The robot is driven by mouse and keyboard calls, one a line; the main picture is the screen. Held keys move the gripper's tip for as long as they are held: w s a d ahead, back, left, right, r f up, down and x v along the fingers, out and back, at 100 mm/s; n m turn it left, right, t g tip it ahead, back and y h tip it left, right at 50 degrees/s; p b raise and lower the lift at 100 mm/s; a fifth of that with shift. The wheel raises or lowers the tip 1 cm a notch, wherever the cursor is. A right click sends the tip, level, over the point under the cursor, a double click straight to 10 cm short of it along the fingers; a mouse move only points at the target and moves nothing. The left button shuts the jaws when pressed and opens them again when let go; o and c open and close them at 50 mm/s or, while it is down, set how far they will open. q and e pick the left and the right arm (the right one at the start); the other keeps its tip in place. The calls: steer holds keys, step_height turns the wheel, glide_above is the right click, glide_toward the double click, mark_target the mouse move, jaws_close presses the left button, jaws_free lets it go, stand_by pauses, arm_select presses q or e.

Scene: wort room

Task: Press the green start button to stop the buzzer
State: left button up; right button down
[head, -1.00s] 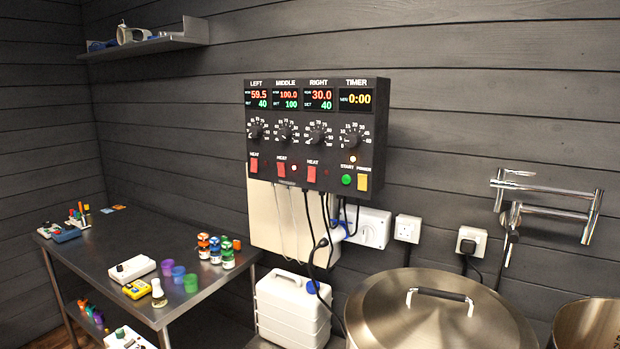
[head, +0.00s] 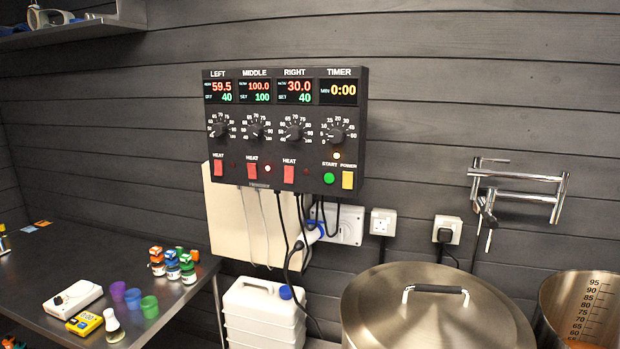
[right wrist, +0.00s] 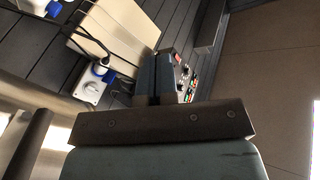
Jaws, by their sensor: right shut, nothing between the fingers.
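My right gripper (right wrist: 168,62) shows in the right wrist view, shut and empty. The control box (right wrist: 186,72) shows tilted behind its fingers; I cannot make out the start button there. Neither gripper shows in the head view.
A lidded steel pot (head: 435,312) stands below right of the box, beside an open graduated vessel (head: 590,300). A folding tap (head: 520,186) juts from the wall. Cables hang under the box above a white canister (head: 262,310). A steel table (head: 110,260) holds small items at left.

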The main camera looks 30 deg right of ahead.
mark_target(329, 178)
steer(key=w+d+r+m+h, duration=0.5)
steer(key=r+m+h, duration=0.2)
steer(key=r+m, duration=0.3)
steer(key=w+d+r+m+h, duration=0.6)
steer(key=r+m, duration=0.4)
steer(key=r, duration=0.4)
steer(key=w+d+r+m+t+h, duration=0.1)
steer(key=w+d+r+m+h, duration=0.4)
steer(key=r+m+h, duration=0.2)
step_height(329, 178, up, 5)
steer(key=m, duration=0.2)
steer(key=shift+w+d+m+h, duration=0.25)
steer(key=shift+w+m+h, duration=0.05)
steer(key=shift+w+m, duration=0.1)
steer(key=shift+d+f, duration=0.1)
steer(key=shift+w+d+b, duration=0.65)
steer(key=shift+w+d, duration=0.75)
steer(key=shift+d, duration=0.25)
steer(key=shift+w+d+b, duration=0.65)
steer(key=shift+w+d, duration=0.75)
steer(key=shift+d, duration=0.2)
